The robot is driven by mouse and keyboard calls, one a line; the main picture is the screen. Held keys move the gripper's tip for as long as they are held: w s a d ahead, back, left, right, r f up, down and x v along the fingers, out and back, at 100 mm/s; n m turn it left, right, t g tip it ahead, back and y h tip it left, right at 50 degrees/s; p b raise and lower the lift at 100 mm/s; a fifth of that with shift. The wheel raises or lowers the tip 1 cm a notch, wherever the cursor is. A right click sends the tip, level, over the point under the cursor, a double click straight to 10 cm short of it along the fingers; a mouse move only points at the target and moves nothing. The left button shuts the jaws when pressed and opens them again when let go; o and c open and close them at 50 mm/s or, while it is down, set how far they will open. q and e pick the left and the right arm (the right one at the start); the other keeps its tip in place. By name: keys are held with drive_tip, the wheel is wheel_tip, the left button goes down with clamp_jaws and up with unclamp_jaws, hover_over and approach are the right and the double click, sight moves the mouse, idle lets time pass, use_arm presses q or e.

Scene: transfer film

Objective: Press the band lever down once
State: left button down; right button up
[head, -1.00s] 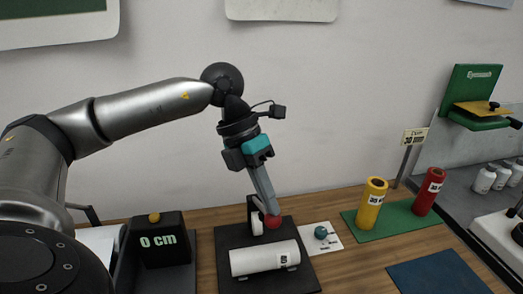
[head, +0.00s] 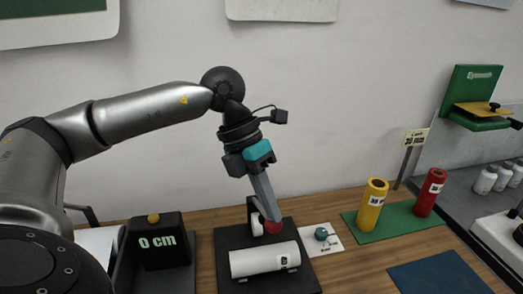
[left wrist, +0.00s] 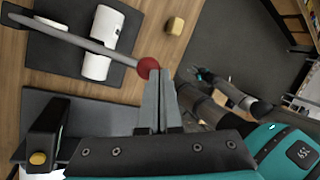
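The band lever is a grey rod (left wrist: 80,43) with a red ball knob (head: 273,227) at its end. It is mounted on a dark base (head: 270,282) that also carries a white cylinder (head: 262,260). My left gripper (head: 272,217) points down with its tips at the red knob, partly covering it. In the left wrist view its two fingers (left wrist: 160,76) lie together with nothing between them, right beside the knob (left wrist: 148,68). They look in contact with it. Part of my right arm seems to show in the left wrist view; its fingers cannot be made out.
A black box (head: 157,240) reading "0 cm" with a yellow button stands left of the base. A white card with a blue ball (head: 321,234) lies to the right. Yellow (head: 372,206) and red (head: 429,193) cylinders stand on a green mat. A blue mat (head: 440,272) is empty.

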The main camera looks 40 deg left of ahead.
use_arm(q)
drive_tip(key=shift+s+d+f+b, duration=0.6)
drive_tip(key=shift+s+d+b, duration=0.1)
drive_tip(key=shift+d, duration=0.15)
drive_tip(key=shift+s+d+f+b, duration=0.6)
drive_tip(key=shift+s+d, duration=0.05)
drive_tip(key=shift+d, duration=0.2)
idle(2.5)
idle(0.5)
